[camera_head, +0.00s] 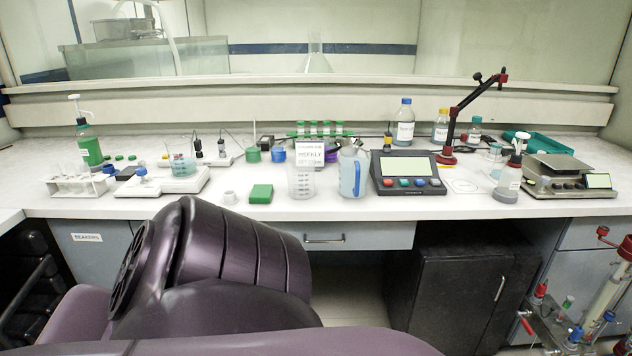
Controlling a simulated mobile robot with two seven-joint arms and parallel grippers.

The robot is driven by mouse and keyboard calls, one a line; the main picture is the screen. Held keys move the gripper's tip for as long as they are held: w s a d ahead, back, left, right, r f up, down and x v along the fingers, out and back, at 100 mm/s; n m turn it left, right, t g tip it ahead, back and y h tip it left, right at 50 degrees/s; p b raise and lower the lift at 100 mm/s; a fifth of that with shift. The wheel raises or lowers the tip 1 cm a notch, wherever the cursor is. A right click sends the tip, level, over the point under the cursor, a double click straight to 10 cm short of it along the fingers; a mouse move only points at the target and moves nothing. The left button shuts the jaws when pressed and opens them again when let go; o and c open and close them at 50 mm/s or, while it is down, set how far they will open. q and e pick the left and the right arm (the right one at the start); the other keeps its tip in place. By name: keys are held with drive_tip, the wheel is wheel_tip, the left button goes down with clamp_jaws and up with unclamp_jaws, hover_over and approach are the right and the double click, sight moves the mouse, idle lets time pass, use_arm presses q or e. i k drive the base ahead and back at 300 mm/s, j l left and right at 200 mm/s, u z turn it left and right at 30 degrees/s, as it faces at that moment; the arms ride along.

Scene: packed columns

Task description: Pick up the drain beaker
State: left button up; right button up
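A clear empty-looking beaker (301,182) stands upright near the front edge of the bench, left of a blue-tinted pitcher (351,173). A second, smaller beaker (182,166) with teal marks stands on a white plate-like device (178,181) at the left. I cannot tell from the picture which of them is the drain beaker. My purple arm covers the lower left and middle foreground. Neither of my grippers shows.
A white sign (310,152) stands close behind the clear beaker. A green block (261,194) and a small white cup (230,198) sit to its left, a control box (407,172) to its right. Clamped glassware (606,285) stands low at the right.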

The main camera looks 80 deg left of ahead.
sight(300, 169)
drive_tip(key=u, duration=2.6)
drive_tip(key=i+l+u, duration=0.6)
drive_tip(key=i+u, duration=0.15)
drive_tip(key=i+l+u, duration=0.35)
drive_tip(key=l, duration=0.1)
